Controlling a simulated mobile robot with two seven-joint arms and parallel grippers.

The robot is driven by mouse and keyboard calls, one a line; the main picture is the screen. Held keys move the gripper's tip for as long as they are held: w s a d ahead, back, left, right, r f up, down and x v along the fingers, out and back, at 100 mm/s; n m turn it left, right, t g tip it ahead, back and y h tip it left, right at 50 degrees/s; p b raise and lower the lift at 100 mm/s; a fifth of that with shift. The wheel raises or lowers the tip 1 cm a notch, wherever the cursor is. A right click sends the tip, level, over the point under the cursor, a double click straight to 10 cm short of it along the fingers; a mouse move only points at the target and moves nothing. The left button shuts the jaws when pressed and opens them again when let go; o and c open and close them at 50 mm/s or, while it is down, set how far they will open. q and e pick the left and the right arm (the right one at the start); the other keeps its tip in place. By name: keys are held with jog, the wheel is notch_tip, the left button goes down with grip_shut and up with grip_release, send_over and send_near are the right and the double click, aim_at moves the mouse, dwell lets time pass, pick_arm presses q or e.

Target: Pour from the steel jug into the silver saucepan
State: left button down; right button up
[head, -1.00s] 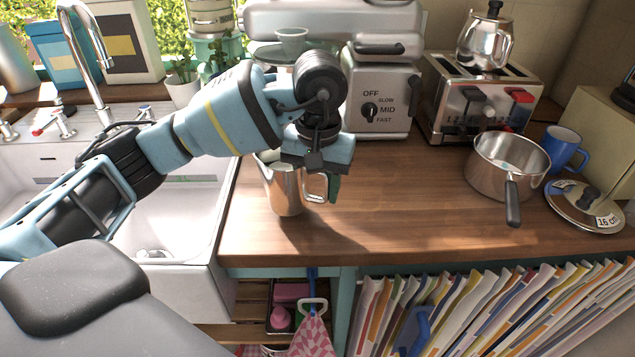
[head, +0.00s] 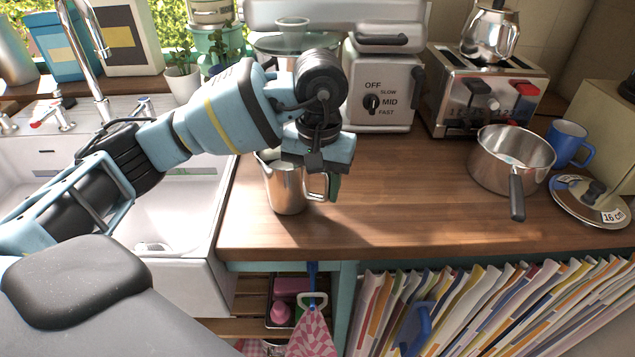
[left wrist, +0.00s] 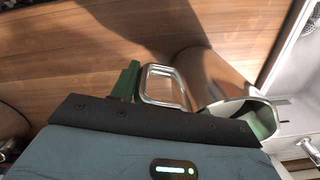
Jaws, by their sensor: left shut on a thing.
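The steel jug (head: 284,190) stands upright on the wooden counter near the sink in the head view. My left gripper (head: 331,184) is at the jug's right side, shut on its handle. In the left wrist view the jug (left wrist: 212,78) lies right of centre, with its handle (left wrist: 163,84) beside a green fingertip. The gripper hides part of the jug's rim, and its contents cannot be seen. The silver saucepan (head: 497,168) stands open on the counter to the right, its dark handle pointing to the front. My right gripper is not in view.
A lid (head: 582,203) and a blue mug (head: 567,143) are right of the saucepan. A toaster (head: 478,95) with a steel pot on top and a mixer (head: 384,92) stand behind. The sink (head: 178,215) is at left. The counter between jug and saucepan is clear.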

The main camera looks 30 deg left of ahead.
pick_arm(q)
jog(key=shift+f, duration=0.15)
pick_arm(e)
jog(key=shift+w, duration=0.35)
pick_arm(q)
jog(key=c, duration=0.6)
grip_release()
jog(key=shift+c, duration=0.2)
jog(key=shift+f, duration=0.1)
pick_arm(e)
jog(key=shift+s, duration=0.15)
pick_arm(q)
notch_tip(320, 180, up, 8)
jog(key=shift+d, duration=0.1)
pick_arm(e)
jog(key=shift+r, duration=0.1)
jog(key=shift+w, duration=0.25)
